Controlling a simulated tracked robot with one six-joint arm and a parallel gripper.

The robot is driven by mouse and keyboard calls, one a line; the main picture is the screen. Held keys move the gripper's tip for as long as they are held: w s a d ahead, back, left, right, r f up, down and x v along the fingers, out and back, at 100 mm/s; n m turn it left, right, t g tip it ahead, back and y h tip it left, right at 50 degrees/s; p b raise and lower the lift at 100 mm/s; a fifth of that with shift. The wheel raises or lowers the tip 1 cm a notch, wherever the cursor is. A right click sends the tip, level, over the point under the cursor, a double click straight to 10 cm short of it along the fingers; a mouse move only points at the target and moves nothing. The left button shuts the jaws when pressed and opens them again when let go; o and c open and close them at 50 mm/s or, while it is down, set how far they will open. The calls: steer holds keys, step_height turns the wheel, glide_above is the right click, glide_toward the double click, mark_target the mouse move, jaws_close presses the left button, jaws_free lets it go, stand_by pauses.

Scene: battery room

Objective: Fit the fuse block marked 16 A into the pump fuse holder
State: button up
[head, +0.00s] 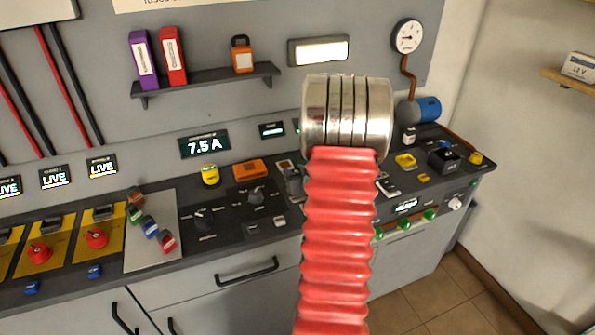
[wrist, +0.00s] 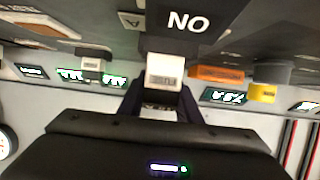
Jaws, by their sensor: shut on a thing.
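In the wrist view my gripper (wrist: 162,104) is shut on a small white block (wrist: 164,68) with a grey label. The label is too small to read, so I cannot tell whether it is marked 16 A. A dark part marked "NO" (wrist: 190,22) is close beyond the block; I cannot tell whether they touch. I cannot pick out the pump fuse holder for certain. In the head view my arm hides the gripper, the block and the part of the bench behind them.
The bench carries a yellow knob (head: 210,174), an orange case (head: 251,169) and a black box (head: 443,158). Several small coloured pieces lie on a grey plate (head: 140,252) at left. A shelf (head: 205,80) hangs above. Floor (head: 440,300) is free at right.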

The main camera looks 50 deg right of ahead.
steer(key=shift+f, duration=0.55)
steer(key=o, duration=0.9)
steer(key=shift+s, duration=0.1)
steer(key=shift+v, duration=5.35)
